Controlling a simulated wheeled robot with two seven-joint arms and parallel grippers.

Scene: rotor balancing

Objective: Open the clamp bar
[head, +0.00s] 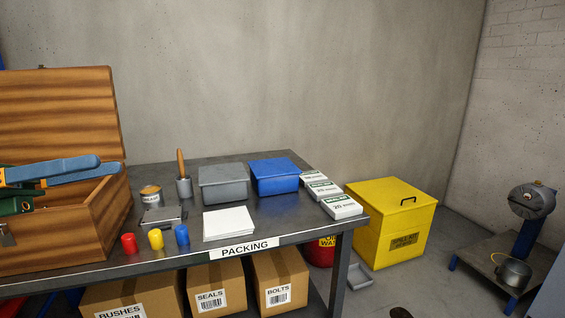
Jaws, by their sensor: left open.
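I cannot make out a clamp bar in the head view. My left gripper (108,164) comes in at the left edge, with long blue fingers and a green body. It is open, with a gap between the fingers and nothing seen in it. It shows in front of the open wooden chest (95,225) at the left end of the bench. My right gripper is not in view.
The packing bench (270,212) holds a grey bin (223,185), a blue bin (274,178), white paper (229,223), small coloured pots and white boxes (342,206). Cartons (220,288) stand below. A yellow bin (392,230) and a platform scale (490,265) stand right.

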